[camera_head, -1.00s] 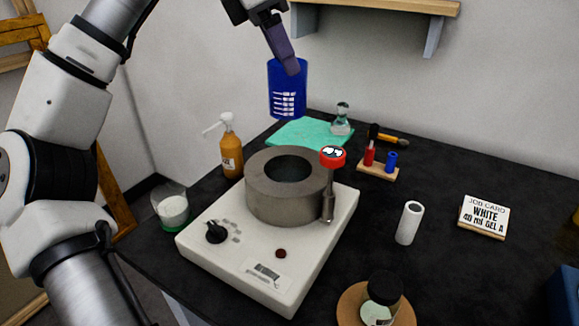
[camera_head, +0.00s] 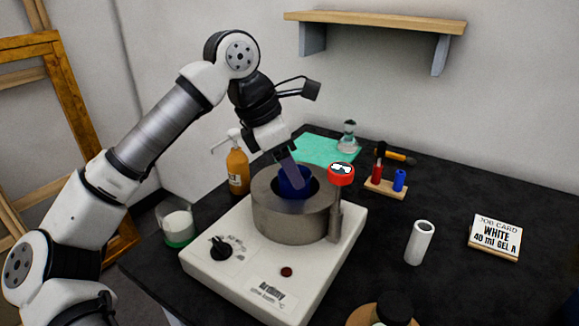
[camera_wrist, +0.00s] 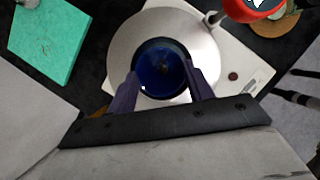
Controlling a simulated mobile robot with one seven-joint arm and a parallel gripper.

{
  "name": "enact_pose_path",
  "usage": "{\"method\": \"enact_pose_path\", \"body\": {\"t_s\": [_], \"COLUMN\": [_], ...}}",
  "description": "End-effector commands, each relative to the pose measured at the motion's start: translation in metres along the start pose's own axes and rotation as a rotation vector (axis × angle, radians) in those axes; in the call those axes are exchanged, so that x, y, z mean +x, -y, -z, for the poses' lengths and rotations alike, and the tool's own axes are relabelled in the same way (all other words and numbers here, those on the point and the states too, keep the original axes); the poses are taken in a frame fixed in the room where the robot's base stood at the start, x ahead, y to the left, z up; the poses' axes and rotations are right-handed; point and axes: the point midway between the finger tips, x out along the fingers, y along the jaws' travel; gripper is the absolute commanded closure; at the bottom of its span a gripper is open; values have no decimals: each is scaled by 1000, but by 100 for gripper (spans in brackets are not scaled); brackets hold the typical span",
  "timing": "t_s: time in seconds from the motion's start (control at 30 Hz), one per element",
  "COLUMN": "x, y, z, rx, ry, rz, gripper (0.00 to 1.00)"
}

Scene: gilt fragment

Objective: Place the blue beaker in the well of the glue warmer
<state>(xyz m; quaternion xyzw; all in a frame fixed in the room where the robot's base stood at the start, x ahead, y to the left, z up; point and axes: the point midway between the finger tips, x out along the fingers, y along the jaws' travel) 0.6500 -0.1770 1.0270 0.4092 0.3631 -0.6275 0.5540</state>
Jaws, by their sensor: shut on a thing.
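The blue beaker (camera_head: 293,183) sits down inside the round well of the glue warmer (camera_head: 290,222), with only its upper part showing in the head view. My gripper (camera_head: 300,180) is shut on the beaker's rim area from above. In the wrist view, the beaker (camera_wrist: 161,68) lies between my two purple fingers (camera_wrist: 163,82), inside the warmer's metal ring (camera_wrist: 205,45). The beaker's lower part is hidden by the ring, so I cannot tell whether it touches the well's floor.
An amber pump bottle (camera_head: 238,172) stands behind left, and a glass of white material (camera_head: 178,225) at left. A white tube (camera_head: 419,243), a job card (camera_head: 495,236) and a small rack (camera_head: 386,188) are to the right.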

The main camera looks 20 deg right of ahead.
Motion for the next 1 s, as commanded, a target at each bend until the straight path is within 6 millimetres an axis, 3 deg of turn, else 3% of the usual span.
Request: {"method": "enact_pose_path", "body": {"t_s": [0.43, 0.47, 0.6, 1.0], "x": [10, 8, 8, 0], "y": [0, 0, 0, 0], "z": [4, 4, 4, 2], "rx": [0, 0, 0, -1], "ry": [-1, -1, -1, 0], "rz": [-1, -1, -1, -2], "gripper": [84, 45, 27, 27]}}
